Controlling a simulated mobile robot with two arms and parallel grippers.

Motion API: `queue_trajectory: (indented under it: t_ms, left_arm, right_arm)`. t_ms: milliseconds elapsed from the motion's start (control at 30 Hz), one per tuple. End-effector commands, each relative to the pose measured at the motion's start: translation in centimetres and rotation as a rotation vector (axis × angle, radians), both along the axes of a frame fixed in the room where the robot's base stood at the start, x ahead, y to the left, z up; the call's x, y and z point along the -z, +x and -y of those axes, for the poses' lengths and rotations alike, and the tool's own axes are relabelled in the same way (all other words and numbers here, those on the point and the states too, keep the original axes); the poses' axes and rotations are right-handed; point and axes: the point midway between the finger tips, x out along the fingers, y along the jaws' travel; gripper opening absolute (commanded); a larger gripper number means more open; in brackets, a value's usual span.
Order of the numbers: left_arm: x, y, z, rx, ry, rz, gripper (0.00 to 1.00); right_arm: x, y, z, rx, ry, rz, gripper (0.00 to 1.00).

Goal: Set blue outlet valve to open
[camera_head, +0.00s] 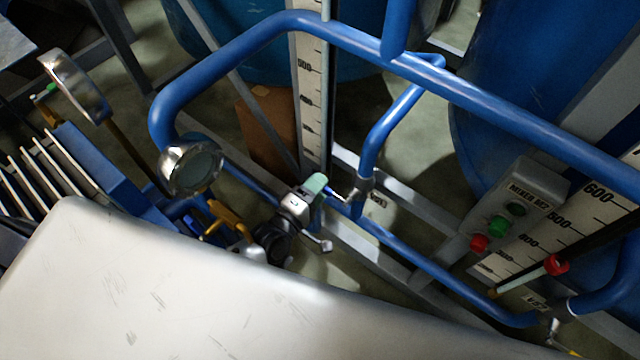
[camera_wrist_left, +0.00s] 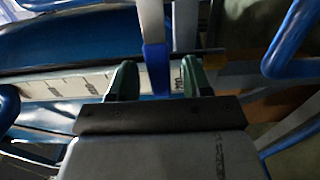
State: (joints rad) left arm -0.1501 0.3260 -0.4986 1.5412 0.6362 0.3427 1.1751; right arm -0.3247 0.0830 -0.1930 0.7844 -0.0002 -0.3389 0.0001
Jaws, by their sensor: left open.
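The blue outlet valve's lever (camera_head: 334,192) is a small blue handle beside a metal valve body (camera_head: 361,184) on the blue pipe, near the middle of the head view. My left gripper (camera_head: 317,185) is at the lever's left end, its pale green fingertip close to it. In the left wrist view, the two dark green fingers of the gripper (camera_wrist_left: 156,80) are spread apart, and a blue bar (camera_wrist_left: 155,66), seemingly the lever, shows in the gap between them. I cannot tell whether either finger touches it. My right gripper is not in view.
A thick blue pipe frame (camera_head: 470,100) arches over the valve. A white scale (camera_head: 310,95) stands behind it. A round gauge (camera_head: 191,168) is at left. A mixer box (camera_head: 535,185) with red and green buttons and another valve (camera_head: 553,328) are at right.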

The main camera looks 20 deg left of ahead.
Motion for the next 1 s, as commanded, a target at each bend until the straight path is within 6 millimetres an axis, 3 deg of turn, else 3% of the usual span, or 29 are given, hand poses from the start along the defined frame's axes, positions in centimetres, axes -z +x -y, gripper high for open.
queue_trajectory:
  t_ms: [400, 733, 1000]
  left_arm:
    - [-0.02, 0.91, 0.34, 0.0, 0.0, 0.0, 0.49]
    - [-0.02, 0.88, 0.32, 0.0, 0.0, 0.0, 0.0]
    - [-0.1, 0.87, 0.32, 0.0, 0.006, 0.002, 0.0]
  right_arm:
    - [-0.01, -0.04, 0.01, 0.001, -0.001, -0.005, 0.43]
    - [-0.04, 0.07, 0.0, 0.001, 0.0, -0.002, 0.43]
    - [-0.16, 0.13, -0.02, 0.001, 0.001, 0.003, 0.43]
